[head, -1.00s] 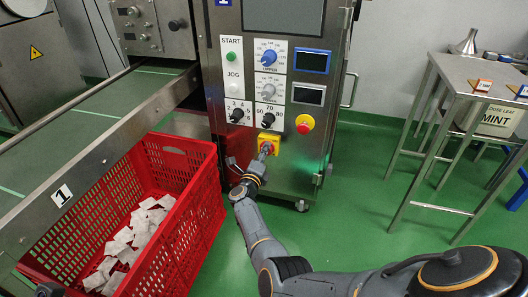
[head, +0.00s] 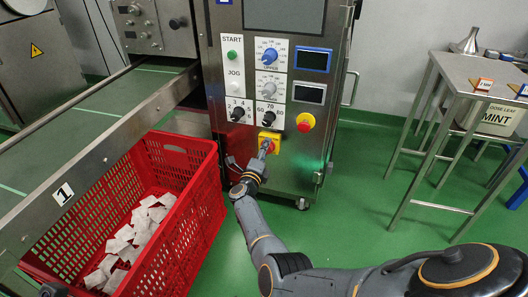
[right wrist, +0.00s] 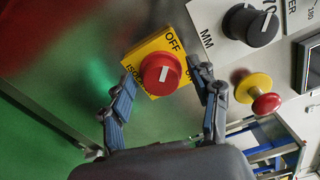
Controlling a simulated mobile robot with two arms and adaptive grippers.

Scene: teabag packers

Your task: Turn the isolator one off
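The isolator is a red rotary knob (right wrist: 161,74) on a yellow plate (right wrist: 141,59), low on the steel machine's front. In the head view, the yellow plate (head: 274,138) is partly covered by my right gripper (head: 264,149). In the right wrist view, my right gripper (right wrist: 165,80) is open, with one finger on each side of the knob and gaps visible. The knob's white mark is nearly upright in that view. "OFF" is readable above the knob; the lettering right of it is partly hidden by a finger. A dark piece, apparently my left gripper (head: 53,290), barely shows at the bottom left.
A red and yellow push button (head: 305,122) and a black dial (head: 268,117) sit close to the isolator. A red crate (head: 205,195) with white teabags stands left, beside the conveyor (head: 90,110). A steel table (head: 462,75) stands right. Green floor is clear between.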

